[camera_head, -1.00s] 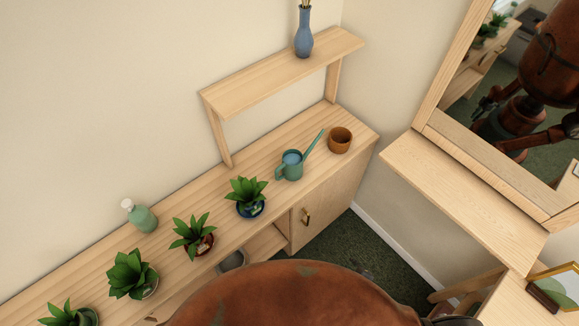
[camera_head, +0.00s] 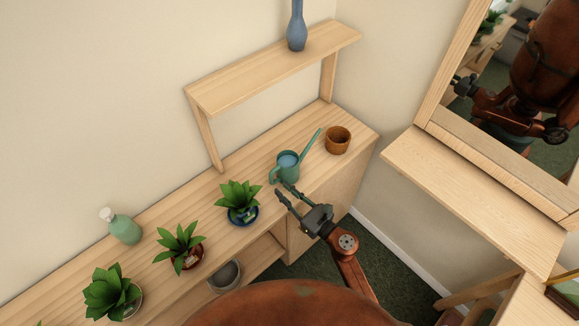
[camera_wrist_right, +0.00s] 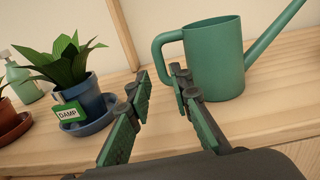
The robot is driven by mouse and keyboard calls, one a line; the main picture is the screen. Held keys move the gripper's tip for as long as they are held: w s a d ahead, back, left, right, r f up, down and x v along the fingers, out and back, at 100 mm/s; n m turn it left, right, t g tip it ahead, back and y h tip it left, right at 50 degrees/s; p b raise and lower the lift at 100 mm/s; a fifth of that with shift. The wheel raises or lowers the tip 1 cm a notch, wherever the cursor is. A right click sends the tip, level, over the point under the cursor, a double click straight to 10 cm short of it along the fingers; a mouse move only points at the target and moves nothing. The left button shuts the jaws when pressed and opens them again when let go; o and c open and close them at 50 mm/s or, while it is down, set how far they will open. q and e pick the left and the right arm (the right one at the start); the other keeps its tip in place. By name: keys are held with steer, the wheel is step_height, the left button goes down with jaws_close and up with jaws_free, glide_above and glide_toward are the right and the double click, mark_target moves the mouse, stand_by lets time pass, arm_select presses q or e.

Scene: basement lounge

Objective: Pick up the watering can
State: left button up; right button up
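The green watering can (camera_head: 287,168) stands upright on the wooden counter, its long spout pointing up and to the right and its handle on the left. It also shows large in the right wrist view (camera_wrist_right: 214,62). My right gripper (camera_head: 283,190) is just in front of the can near its handle. In the right wrist view the gripper's fingers (camera_wrist_right: 158,88) are apart with nothing held between them; the right finger overlaps the lower part of the handle, and I cannot tell whether it touches.
A plant in a blue pot (camera_head: 241,215) with a "DAMP" tag stands left of the can. A brown pot (camera_head: 338,140) stands to its right. A raised wooden shelf (camera_head: 270,68) with a blue vase (camera_head: 297,28) is behind. A soap bottle (camera_head: 124,227) stands further left.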

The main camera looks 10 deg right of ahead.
mark_target(271, 178)
steer(key=x, duration=0.7)
steer(key=shift+w+a, duration=0.15)
steer(key=shift+c, duration=0.7)
jaws_close()
